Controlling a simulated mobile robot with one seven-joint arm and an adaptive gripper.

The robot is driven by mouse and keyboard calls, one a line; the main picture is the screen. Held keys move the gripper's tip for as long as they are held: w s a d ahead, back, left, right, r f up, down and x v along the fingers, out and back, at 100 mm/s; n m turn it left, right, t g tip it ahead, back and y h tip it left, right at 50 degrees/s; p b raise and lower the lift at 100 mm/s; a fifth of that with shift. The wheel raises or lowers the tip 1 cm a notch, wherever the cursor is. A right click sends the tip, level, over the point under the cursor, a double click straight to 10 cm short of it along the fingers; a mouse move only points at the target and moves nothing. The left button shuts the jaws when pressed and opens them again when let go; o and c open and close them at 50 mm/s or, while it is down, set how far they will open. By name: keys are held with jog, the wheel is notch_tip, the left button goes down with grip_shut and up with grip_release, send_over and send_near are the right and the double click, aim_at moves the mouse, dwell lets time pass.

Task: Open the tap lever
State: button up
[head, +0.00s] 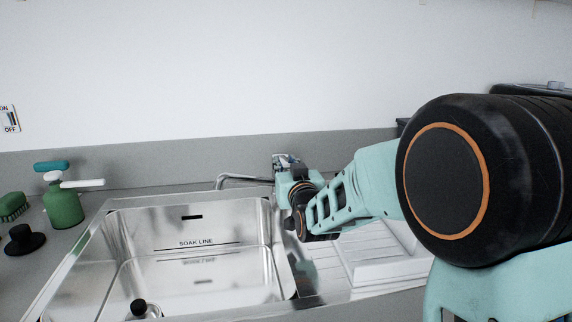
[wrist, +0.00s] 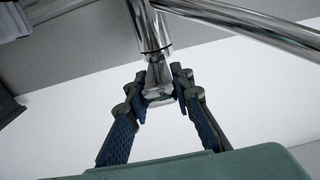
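The chrome tap (head: 240,180) stands at the back right of the sink, and its lever is too small to make out there. My gripper (head: 285,165) is at the tap, partly hiding its base. In the wrist view, the tap's round chrome body (wrist: 150,30) comes down from the top. A small shiny end piece, seemingly the lever (wrist: 158,78), lies between the two dark fingertips of my gripper (wrist: 159,84). The fingers stand on either side of it. I cannot tell whether they touch it or pinch it.
The steel sink (head: 118,240) lies left of my arm, with a drainer (head: 375,262) beneath the arm. A green soap bottle (head: 64,206), a green brush (head: 13,206) and a black round item (head: 24,240) stand at the far left. The wall is close behind.

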aim_at(284, 160)
grip_shut()
jog(key=shift+r, duration=0.1)
jog(key=r+p, duration=0.1)
jog(key=p, duration=0.1)
jog(key=shift+r+g+p, duration=0.15)
jog(key=shift+g+p, duration=0.2)
jog(key=shift+g, duration=0.05)
jog(key=p, duration=0.2)
jog(key=r+g+p, duration=0.1)
jog(key=p, duration=0.1)
jog(key=shift+w+a+r+g+h, duration=0.1)
jog(key=shift+w+r+g+h, duration=0.1)
jog(key=shift+w+g+h, duration=0.15)
jog(key=r+g+p, duration=0.1)
jog(key=p, duration=0.2)
jog(key=g+p, duration=0.1)
jog(key=p, duration=0.2)
jog(key=shift+w+a+r+h, duration=0.15)
jog(key=shift+w+r+h, duration=0.2)
jog(key=p, duration=0.1)
jog(key=g+p, duration=0.1)
jog(key=shift+w+r+p, duration=0.15)
jog(key=shift+w+p, duration=0.1)
jog(key=shift+p, duration=0.1)
jog(key=shift+w+g+p, duration=0.1)
jog(key=shift+g+p, duration=0.15)
jog(key=shift+p, duration=0.3)
